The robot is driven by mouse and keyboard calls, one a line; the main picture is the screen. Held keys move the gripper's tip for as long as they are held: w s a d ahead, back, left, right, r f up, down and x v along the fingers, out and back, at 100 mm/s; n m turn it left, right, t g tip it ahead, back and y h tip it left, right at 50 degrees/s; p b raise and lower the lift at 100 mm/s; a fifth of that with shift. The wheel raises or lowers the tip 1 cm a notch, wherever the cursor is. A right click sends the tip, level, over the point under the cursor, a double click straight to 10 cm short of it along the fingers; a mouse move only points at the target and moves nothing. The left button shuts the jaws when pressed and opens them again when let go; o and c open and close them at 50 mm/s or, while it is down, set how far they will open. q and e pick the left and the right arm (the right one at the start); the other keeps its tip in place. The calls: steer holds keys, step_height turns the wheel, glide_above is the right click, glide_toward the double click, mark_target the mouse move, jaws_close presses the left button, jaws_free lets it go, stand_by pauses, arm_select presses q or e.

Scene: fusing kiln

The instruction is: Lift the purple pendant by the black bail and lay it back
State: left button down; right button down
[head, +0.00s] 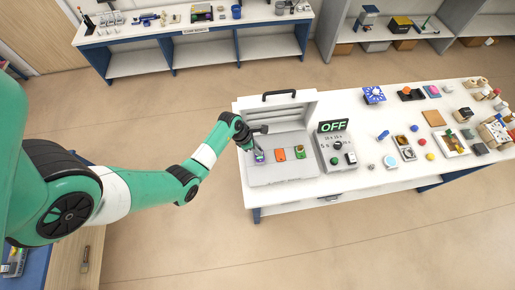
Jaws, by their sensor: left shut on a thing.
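The purple pendant (259,156) is at the left end of a row of pendants over the grey kiln floor (285,173). My left gripper (254,148) is right above it, pointing down, and is shut on its upper end, where the black bail is. The bail itself is hidden by the fingers. At this size I cannot tell whether the pendant touches the kiln floor or hangs just above it. My right gripper is not in view.
An orange pendant (281,155) and a green pendant (301,152) lie close on the right. The kiln lid (290,110) stands open behind. The controller (338,151) with an OFF sign (333,125) stands to the right. Many small items crowd the table's right part.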

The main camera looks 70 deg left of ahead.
arm_select(q)
steer(key=shift+f+b, duration=0.85)
steer(key=shift+f, duration=0.45)
stand_by(0.6)
stand_by(0.4)
steer(key=c, duration=0.7)
jaws_free()
steer(key=p+v, duration=0.3)
steer(key=v, duration=0.8)
steer(key=shift+r, duration=0.3)
